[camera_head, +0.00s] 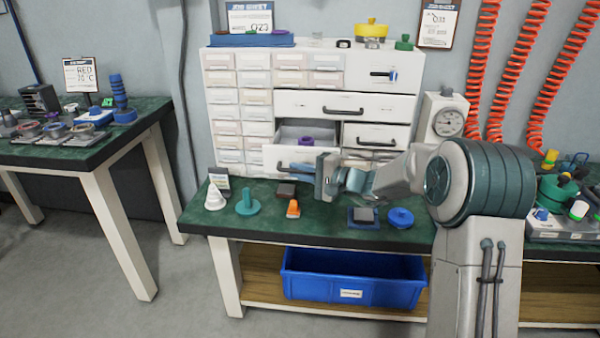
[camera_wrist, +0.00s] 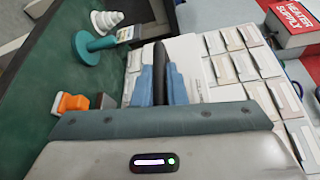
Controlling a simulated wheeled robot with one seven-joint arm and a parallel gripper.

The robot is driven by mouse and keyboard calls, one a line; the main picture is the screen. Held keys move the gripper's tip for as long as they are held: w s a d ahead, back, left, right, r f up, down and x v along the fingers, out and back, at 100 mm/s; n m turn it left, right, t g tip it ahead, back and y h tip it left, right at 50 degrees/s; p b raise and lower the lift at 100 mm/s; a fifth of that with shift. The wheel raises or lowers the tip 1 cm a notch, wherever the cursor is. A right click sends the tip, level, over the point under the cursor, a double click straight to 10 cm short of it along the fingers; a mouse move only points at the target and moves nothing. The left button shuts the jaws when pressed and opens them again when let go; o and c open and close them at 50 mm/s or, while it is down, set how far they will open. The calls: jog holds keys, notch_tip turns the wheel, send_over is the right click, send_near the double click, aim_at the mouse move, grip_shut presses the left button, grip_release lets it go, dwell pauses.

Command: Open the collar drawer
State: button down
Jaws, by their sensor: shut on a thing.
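A white cabinet (camera_head: 237,52) of drawers stands at the back of the green bench. One lower drawer (camera_head: 272,158) is pulled partly out, and a purple ring (camera_head: 306,140) shows inside it. I cannot read a label that tells whether it is the collar drawer. My gripper (camera_head: 345,182) is in front of this drawer. In the wrist view its blue fingers (camera_wrist: 162,88) are shut on the dark drawer handle (camera_wrist: 160,62). The drawer's right part is hidden behind my gripper in the head view.
On the green bench (camera_head: 228,225) stand a white stepped cone (camera_head: 214,197), a teal spindle (camera_head: 247,204), an orange piece (camera_head: 293,209) and a blue disc (camera_head: 400,217). A gauge (camera_head: 446,120) stands right of the cabinet. A blue bin (camera_head: 310,283) sits below.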

jog(key=shift+a, duration=0.1)
jog(key=c, duration=1.5)
grip_release()
jog(key=p+v, duration=0.2)
jog(key=v, duration=1.2)
